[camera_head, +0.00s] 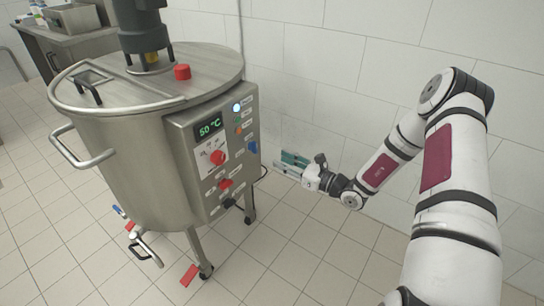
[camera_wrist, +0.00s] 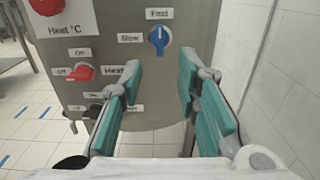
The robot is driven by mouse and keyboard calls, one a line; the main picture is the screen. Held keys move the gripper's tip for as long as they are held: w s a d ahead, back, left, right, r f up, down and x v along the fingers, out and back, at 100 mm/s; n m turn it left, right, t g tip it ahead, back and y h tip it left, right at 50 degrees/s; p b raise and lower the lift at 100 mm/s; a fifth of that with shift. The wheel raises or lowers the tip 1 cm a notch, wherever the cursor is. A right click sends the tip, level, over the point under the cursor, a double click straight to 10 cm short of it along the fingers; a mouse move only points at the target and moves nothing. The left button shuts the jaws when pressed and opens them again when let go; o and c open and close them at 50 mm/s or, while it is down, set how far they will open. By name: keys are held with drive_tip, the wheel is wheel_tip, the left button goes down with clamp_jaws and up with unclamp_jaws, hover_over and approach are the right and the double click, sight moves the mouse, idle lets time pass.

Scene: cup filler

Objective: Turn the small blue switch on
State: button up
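The small blue switch (camera_wrist: 159,40) is a round knob on the steel control panel, with a "Slow" label to its left and "Fast" above it. In the head view my gripper (camera_head: 283,163) is just right of the panel. No on/off label shows beside the blue switch.
A red switch (camera_wrist: 80,72) with On, Off and Heat labels sits left of my fingers. A larger red "Heat °C" knob (camera_wrist: 46,4) is above it. The steel tank (camera_head: 130,150) stands left; a tiled wall (camera_head: 330,60) is close behind and right.

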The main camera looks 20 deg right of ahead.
drive_tip(key=shift+v, duration=1.05)
drive_tip(key=s+a+r+n+g+y, duration=0.2)
drive_tip(key=s+a+r+n+g, duration=1.2)
drive_tip(key=s+a+r+n, duration=0.45)
drive_tip(key=s+d+r+n+g+h, duration=0.1)
drive_tip(key=s+r+n+h, duration=0.2)
drive_tip(key=s, duration=0.3)
drive_tip(key=s+d+r+n+g+h, duration=0.1)
drive_tip(key=s+r+n+g+h, duration=0.15)
drive_tip(key=s, duration=0.35)
drive_tip(key=s+d+r+n+t+h, duration=0.2)
drive_tip(key=s+d+n+t+h, duration=0.4)
drive_tip(key=s+d, duration=0.5)
wheel_tip(320, 180, up, 19)
drive_tip(key=s+a+m+t+h+p, duration=0.1)
drive_tip(key=p, duration=1.6)
drive_tip(key=shift+a+p, duration=0.25)
drive_tip(key=shift+p, duration=0.1)
